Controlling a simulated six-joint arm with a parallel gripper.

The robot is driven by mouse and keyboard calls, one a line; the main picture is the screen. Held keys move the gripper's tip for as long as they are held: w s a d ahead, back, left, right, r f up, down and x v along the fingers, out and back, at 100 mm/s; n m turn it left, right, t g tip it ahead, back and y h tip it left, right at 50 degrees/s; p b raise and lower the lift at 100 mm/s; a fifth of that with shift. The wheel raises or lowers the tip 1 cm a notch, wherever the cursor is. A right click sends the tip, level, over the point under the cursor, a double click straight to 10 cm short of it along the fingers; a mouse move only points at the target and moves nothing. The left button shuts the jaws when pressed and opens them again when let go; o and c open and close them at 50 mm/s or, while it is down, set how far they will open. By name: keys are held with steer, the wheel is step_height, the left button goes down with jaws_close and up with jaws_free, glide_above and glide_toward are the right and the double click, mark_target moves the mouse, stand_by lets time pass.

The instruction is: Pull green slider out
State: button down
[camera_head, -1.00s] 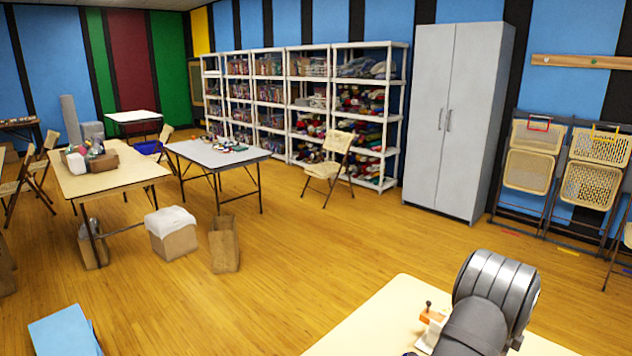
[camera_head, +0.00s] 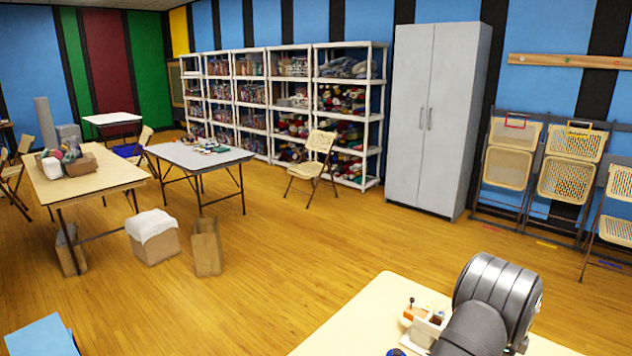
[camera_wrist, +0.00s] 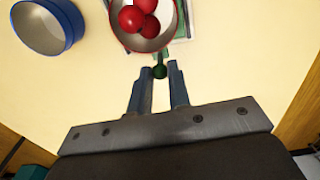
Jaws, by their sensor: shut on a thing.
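The green slider's round dark-green knob (camera_wrist: 160,72) and short stem show in the wrist view, between the tips of my gripper's blue fingers. My gripper (camera_wrist: 161,68) is shut on this knob. The stem runs up toward a bowl with a red rim (camera_wrist: 172,42) holding several red balls (camera_wrist: 145,18). Green and white parts (camera_wrist: 184,22) show partly behind the bowl, and the rest of the slider is hidden there. In the head view my dark arm covers the gripper and the knob.
A blue round container (camera_wrist: 72,24) stands at the wrist view's upper left. In the head view a white box with an orange part (camera_head: 412,314) stands on the cream table (camera_head: 350,318) beside my arm. Bare tabletop lies left of it.

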steer(key=shift+d, duration=0.1)
steer(key=c, duration=1.4)
jaws_free()
steer(key=shift+c, duration=0.2)
steer(key=shift+r, duration=0.15)
steer(key=shift+r, duration=3.6)
steer(key=shift+o, duration=0.7)
steer(key=o, duration=1.3)
steer(key=w+a+r, duration=0.4)
steer(key=r, duration=0.3)
steer(key=shift+r, duration=0.3)
step_height(320, 180, down, 10)
steer(key=shift+a+r, duration=0.1)
steer(key=shift+r, duration=0.05)
